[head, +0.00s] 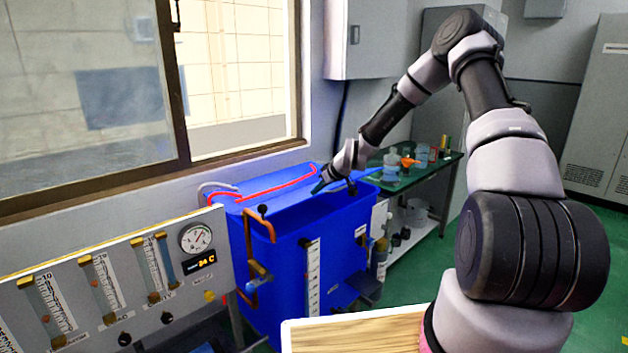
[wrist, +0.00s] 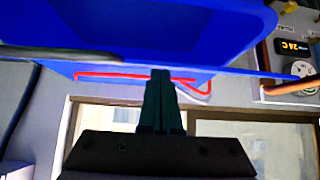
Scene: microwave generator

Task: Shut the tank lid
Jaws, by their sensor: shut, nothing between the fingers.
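The blue tank (head: 285,265) stands under the window. A thin flat blue panel (head: 357,178), which looks like its lid, shows at the tank's top right. I cannot tell its exact angle from this view. My gripper (head: 319,187) is at the top of the tank, close to this panel. In the wrist view, my gripper (wrist: 161,73) has its two dark fingers together and holds nothing. Its tips are at or very near a thin blue edge; contact is unclear. Large blue surfaces (wrist: 190,25) fill the top of that view.
A red tube (head: 270,186) runs along the tank's top by the window. A gauge panel (head: 110,285) stands at the left. A green table (head: 425,170) with glassware is right of the tank. A wooden top (head: 350,335) is in front.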

